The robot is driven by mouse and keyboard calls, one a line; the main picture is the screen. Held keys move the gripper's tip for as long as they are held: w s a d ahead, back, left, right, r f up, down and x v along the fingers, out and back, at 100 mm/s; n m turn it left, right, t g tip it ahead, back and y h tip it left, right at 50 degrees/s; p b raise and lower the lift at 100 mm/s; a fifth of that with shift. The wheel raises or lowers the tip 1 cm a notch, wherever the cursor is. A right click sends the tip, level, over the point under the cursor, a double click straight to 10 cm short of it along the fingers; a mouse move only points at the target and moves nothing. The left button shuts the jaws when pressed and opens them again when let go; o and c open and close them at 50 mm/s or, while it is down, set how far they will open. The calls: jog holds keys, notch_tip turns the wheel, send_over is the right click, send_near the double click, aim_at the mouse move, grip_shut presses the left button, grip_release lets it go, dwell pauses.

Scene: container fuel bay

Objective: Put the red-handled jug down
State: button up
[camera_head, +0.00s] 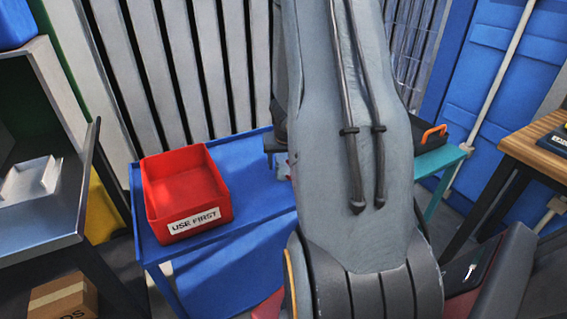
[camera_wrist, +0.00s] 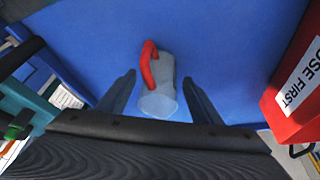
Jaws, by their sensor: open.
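The jug (camera_wrist: 164,92) shows in the wrist view as a pale, translucent body with a red handle (camera_wrist: 148,62) on its left side. It is on or over the blue table top (camera_wrist: 215,50). My gripper (camera_wrist: 160,88) is open, with one dark finger on each side of the jug's near end and a gap visible on both sides. In the head view my arm hides the jug and most of my gripper; only a small pale patch shows beside the arm. Whether the jug stands upright or tilted I cannot tell.
A red bin (camera_head: 186,190) labelled "USE FIRST" stands on the left of the blue table (camera_head: 240,262); it also shows at the right of the wrist view (camera_wrist: 297,85). A teal table (camera_head: 436,160) with a dark case stands behind my arm. A wooden-topped bench (camera_head: 535,150) is at right.

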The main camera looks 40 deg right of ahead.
jog(key=p+v, duration=1)
jog(key=v, duration=0.2)
jog(key=w+a+r+n+y, duration=0.15)
jog(key=a+r, duration=0.35)
jog(key=a, duration=0.7)
jog(key=s+a+r+n+g, duration=0.1)
jog(key=s+a+r+n, duration=0.1)
jog(key=s+a, duration=0.4)
jog(key=s+a+r+n+y, duration=0.1)
jog(key=s+a+r+n, duration=0.2)
jog(key=s+a, duration=0.3)
jog(key=a+r, duration=0.1)
jog(key=a, duration=0.4)
jog(key=shift+s+a+r+n+g, duration=0.2)
jog(key=shift+s+a+n+g, duration=0.15)
jog(key=shift+s+a+g, duration=0.05)
